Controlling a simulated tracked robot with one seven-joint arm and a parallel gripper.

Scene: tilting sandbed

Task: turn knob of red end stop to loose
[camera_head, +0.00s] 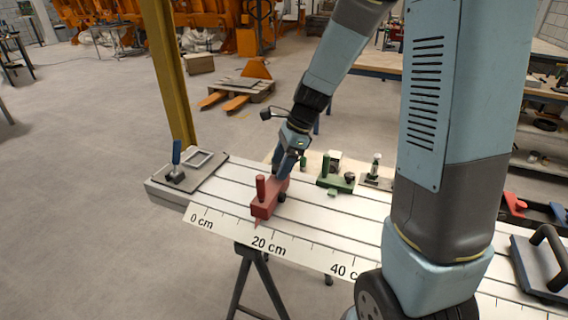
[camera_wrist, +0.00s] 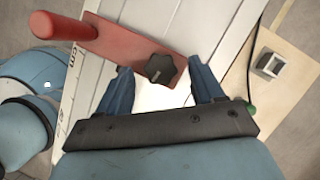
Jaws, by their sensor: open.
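The red end stop (camera_head: 264,208) sits on the slotted white bed (camera_head: 325,212), near the 20 cm mark of the scale. It has an upright red post at its front end. In the wrist view the red end stop (camera_wrist: 115,42) lies across the top, and its black star knob (camera_wrist: 160,68) shows just beyond my fingertips. My gripper (camera_wrist: 165,78) is open, with one blue finger on each side of the knob, apart from it as far as I can tell. In the head view my gripper (camera_head: 284,166) is above the rear part of the stop and partly hides it.
A blue-handled clamp (camera_head: 177,160) stands at the bed's left end, beside a yellow post (camera_head: 171,75). The bed's front strip is clear.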

